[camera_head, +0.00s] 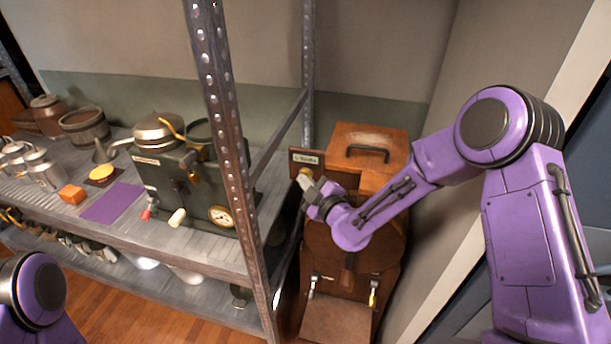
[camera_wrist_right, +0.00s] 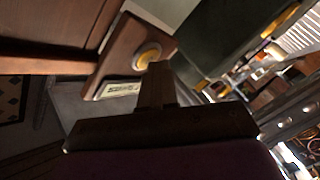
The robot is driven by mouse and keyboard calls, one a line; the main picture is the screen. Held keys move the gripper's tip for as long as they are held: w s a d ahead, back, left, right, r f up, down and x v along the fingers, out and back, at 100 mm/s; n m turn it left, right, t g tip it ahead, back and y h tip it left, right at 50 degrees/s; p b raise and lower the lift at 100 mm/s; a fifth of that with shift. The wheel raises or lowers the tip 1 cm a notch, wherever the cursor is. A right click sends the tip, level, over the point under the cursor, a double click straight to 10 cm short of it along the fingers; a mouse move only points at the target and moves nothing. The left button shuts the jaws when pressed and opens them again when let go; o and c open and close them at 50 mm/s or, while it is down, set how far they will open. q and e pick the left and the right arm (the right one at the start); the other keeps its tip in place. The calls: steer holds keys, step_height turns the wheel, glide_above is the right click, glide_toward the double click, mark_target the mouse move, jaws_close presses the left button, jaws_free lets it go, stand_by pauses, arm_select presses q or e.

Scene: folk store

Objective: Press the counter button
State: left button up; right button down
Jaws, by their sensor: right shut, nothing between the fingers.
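The counter button is a round yellow button (camera_wrist_right: 148,56) on a small wooden panel with a pale label, seen in the right wrist view. In the head view the button (camera_head: 305,172) shows just above my right fingertips, below the label plate (camera_head: 306,159). My right gripper (camera_head: 308,184) is shut and empty, pointing at the panel. In the right wrist view the shut fingers (camera_wrist_right: 157,80) reach the edge of the button; I cannot tell whether they touch it. Only part of my left arm shows at the lower left; its gripper is out of view.
A wooden cabinet machine (camera_head: 365,150) with a dark handle on top stands by the panel. A metal shelf post (camera_head: 225,130) rises left of it. The shelf holds a green machine with a gauge (camera_head: 185,185), an orange cube (camera_head: 72,194), a purple mat (camera_head: 112,204) and pots.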

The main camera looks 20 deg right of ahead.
stand_by(0.4)
steer(key=shift+s+a, duration=0.45)
steer(key=shift+s, duration=0.2)
steer(key=shift+s+a+b, duration=0.25)
steer(key=shift+s+a, duration=0.45)
steer(key=shift+s, duration=0.35)
steer(key=shift+s+a+b, duration=0.25)
steer(key=shift+s+a, duration=0.45)
steer(key=shift+s, duration=0.3)
